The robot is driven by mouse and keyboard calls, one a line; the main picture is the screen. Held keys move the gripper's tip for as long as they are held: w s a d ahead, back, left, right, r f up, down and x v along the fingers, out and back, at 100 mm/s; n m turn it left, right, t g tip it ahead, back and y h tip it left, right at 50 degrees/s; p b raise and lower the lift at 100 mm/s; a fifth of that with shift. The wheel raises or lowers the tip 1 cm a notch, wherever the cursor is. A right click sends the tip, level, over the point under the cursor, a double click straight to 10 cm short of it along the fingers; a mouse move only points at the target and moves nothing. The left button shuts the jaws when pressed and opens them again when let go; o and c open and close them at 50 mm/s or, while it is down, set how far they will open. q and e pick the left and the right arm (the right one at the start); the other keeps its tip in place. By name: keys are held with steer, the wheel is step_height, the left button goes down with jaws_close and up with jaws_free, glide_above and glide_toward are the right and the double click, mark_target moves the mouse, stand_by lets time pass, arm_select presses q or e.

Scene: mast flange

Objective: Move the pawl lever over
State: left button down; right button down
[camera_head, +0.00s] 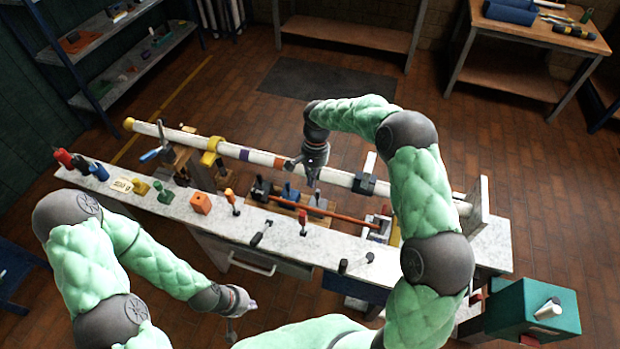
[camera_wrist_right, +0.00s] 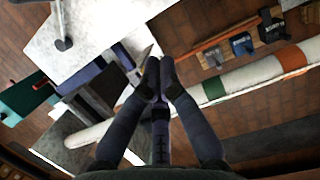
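I cannot tell for certain which part is the pawl lever. A small fixture on the bench has a wooden base, blue and dark blocks (camera_head: 290,192) and a long orange bar (camera_head: 335,214); the blocks (camera_wrist_right: 241,43) and bar (camera_wrist_right: 218,38) also show in the right wrist view. Small upright levers stand along the bench, among them a red-topped one (camera_head: 303,221) and a black one (camera_head: 262,234). My right gripper (camera_head: 313,180) is above the bench beside the white mast; its fingertips (camera_wrist_right: 160,72) meet with nothing visible between them. My left gripper (camera_head: 231,318) hangs in front of the bench, its fingers too small to read.
The white mast (camera_head: 263,158) with coloured bands lies along the back of the bench (camera_head: 160,200). An orange block (camera_head: 201,203) and several handled tools stand at the bench's left. A teal box (camera_head: 535,310) is at the right. Open floor lies behind.

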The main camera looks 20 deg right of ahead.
mark_target(303, 224)
steer(key=s+a+f+b, duration=0.2)
steer(key=s+a+f, duration=0.1)
steer(key=f, duration=0.3)
steer(key=shift+s+f, duration=0.4)
steer(key=shift+s, duration=0.35)
steer(key=shift+a, duration=0.15)
